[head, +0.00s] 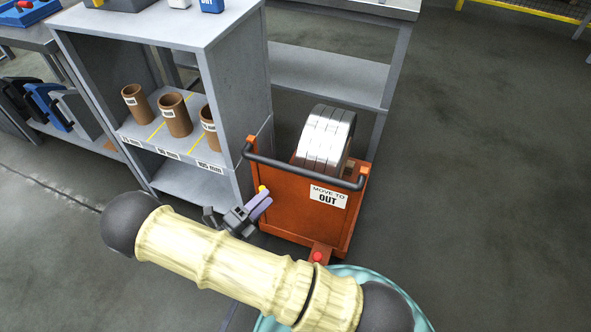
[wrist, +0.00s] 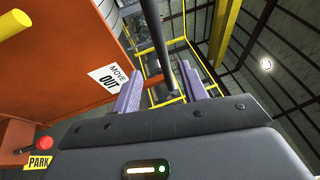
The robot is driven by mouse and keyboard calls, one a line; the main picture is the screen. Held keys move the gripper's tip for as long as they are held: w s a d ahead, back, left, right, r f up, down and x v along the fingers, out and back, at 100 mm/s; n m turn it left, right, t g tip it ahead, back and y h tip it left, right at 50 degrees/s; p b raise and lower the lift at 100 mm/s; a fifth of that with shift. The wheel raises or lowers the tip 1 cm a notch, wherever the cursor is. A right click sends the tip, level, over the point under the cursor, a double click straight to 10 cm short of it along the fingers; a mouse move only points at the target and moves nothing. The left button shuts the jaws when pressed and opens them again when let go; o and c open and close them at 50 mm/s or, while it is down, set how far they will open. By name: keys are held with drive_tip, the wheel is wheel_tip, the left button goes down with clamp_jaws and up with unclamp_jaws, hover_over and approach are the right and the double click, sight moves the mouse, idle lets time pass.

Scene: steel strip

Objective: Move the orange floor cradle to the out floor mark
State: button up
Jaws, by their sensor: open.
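The orange floor cradle (head: 290,205) stands on the floor at the middle of the head view, carrying a shiny steel coil (head: 327,140). Its front panel has a white "MOVE TO OUT" label (head: 328,196), also in the wrist view (wrist: 109,78). A dark handle bar (head: 305,174) runs across its top. My gripper (head: 262,203) is open and empty at the left of the front panel, below the bar in the head picture. In the wrist view the dark bar (wrist: 157,35) shows between the open lavender fingers (wrist: 163,88); its depth is unclear. The out floor mark is not visible.
A grey shelf unit (head: 235,105) with brown tubes (head: 174,115) stands close left of the cradle. A grey bench (head: 320,80) stands behind it. A red button (wrist: 44,143) with a PARK label (wrist: 39,162) is low on the cradle. Floor to the right (head: 480,190) is clear.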

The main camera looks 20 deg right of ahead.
sight(295, 170)
drive_tip(key=b+x, duration=0.1)
drive_tip(key=x, duration=1.2)
drive_tip(key=shift+b, duration=0.4)
clamp_jaws()
